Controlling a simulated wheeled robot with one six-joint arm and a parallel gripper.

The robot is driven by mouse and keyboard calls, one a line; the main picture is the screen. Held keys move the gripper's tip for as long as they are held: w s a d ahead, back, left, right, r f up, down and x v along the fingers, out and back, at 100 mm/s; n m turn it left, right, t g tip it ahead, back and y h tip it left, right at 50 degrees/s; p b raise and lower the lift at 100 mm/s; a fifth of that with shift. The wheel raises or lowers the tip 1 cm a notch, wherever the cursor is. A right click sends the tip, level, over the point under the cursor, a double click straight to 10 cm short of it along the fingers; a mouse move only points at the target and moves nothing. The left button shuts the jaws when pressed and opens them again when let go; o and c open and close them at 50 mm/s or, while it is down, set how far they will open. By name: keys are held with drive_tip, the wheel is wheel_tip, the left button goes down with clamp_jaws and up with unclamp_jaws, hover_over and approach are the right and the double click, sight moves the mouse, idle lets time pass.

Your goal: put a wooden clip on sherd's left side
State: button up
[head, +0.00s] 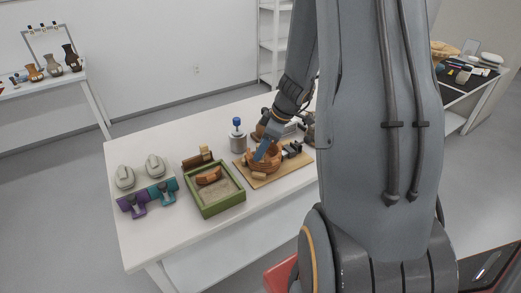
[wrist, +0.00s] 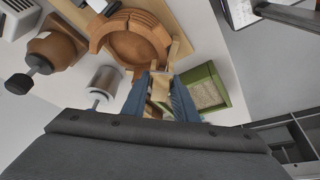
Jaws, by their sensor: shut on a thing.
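My gripper (head: 262,153) is at the terracotta pot (head: 265,165) on the wooden board (head: 262,181). In the wrist view, its blue fingers (wrist: 160,92) are shut on a small pale wooden clip (wrist: 159,88), close beside the pot's rim. The pot (wrist: 133,46) is open, and its wall shows separate rim pieces. I cannot tell whether the clip touches the pot. A curved terracotta sherd (head: 208,176) lies in the green sand tray (head: 222,208); the wrist view shows only part of that tray (wrist: 222,77).
A wooden block rack (head: 197,160) stands behind the tray. A metal canister with a blue top (head: 238,140) stands behind the board. Grey rounded forms on purple and teal stands (head: 140,201) are at the left. The table's front edge (head: 215,242) is clear.

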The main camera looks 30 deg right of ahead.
drive_tip(key=shift+f+b, duration=0.5)
drive_tip(key=shift+b, duration=0.2)
idle(0.5)
idle(0.4)
drive_tip(key=o, duration=0.8)
drive_tip(key=shift+r, duration=0.2)
drive_tip(key=shift+r+p, duration=1.1)
drive_tip(key=shift+r, duration=1)
drive_tip(key=s+a+r+m+h, duration=0.1)
drive_tip(key=s+a+r+m, duration=0.1)
drive_tip(key=s+a, duration=0.3)
drive_tip(key=s+a+r+m+g+h, duration=0.1)
drive_tip(key=s+a+r+m, duration=0.1)
drive_tip(key=s+a+m, duration=0.2)
drive_tip(key=s+a+r+m+g+h, duration=0.1)
drive_tip(key=s+a+r+m, duration=0.1)
drive_tip(key=s+a, duration=0.4)
drive_tip(key=shift+a+m, duration=0.1)
drive_tip(key=shift+m, duration=0.7)
